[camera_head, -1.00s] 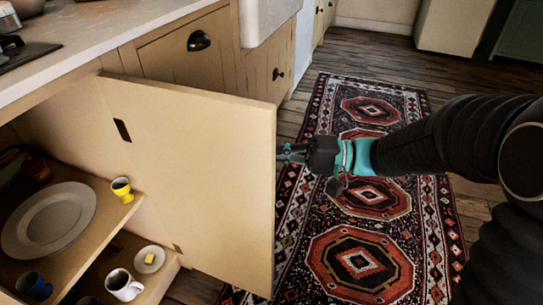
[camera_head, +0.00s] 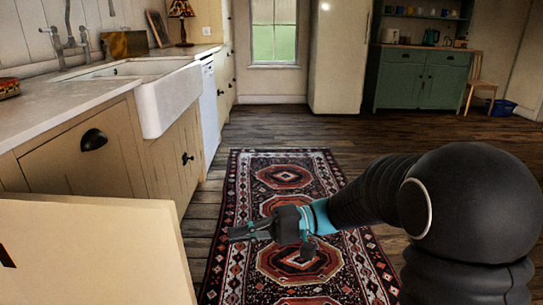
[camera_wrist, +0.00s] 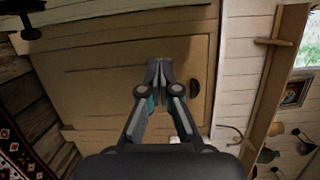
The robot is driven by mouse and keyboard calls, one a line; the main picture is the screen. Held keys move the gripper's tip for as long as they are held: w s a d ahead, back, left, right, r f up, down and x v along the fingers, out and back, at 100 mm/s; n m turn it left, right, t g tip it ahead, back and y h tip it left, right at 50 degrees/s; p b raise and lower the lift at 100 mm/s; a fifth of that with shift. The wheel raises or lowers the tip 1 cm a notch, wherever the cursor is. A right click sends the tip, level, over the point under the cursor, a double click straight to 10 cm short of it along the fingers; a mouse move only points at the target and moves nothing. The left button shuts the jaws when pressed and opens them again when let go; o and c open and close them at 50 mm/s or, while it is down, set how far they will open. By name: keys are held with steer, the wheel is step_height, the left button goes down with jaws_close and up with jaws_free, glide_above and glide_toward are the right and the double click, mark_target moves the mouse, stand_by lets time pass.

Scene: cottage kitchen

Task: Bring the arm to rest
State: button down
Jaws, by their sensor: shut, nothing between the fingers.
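My gripper (camera_head: 240,233) is at the end of my black arm, above the patterned rug and to the right of the open cupboard door (camera_head: 88,250) in the head view. It is clear of the door there, with nothing held. In the wrist view my gripper (camera_wrist: 159,68) has its two fingers together. Behind it in that view is a tan panel (camera_wrist: 100,70) with a dark oval slot, which looks like the cupboard door.
The rug (camera_head: 285,175) lies on the dark wood floor. The counter with a white sink (camera_head: 165,100) runs along the left. A white fridge (camera_head: 340,60) and a green cabinet (camera_head: 420,80) stand at the back. The floor between is open.

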step_height(320, 180, down, 8)
steer(key=s+d+m+h, duration=0.2)
steer(key=s+m+h, duration=0.1)
steer(key=h, duration=0.2)
steer(key=s+d+f+t+h, duration=0.35)
steer(key=s+d+h, duration=0.2)
steer(key=d, duration=0.45)
steer(key=s+d+r+t+h+p, duration=0.1)
steer(key=s+d+r+t+h, duration=0.1)
steer(key=d+r+t+h, duration=0.1)
steer(key=s+d+r+t+h+p, duration=0.1)
steer(key=s+d+r+t+h, duration=0.2)
steer(key=d, duration=0.7)
step_height(320, 180, up, 4)
steer(key=shift+s+d+r+t, duration=0.1)
steer(key=shift+s+d+t, duration=0.15)
steer(key=shift+t, duration=0.7)
steer(key=shift+a, duration=0.1)
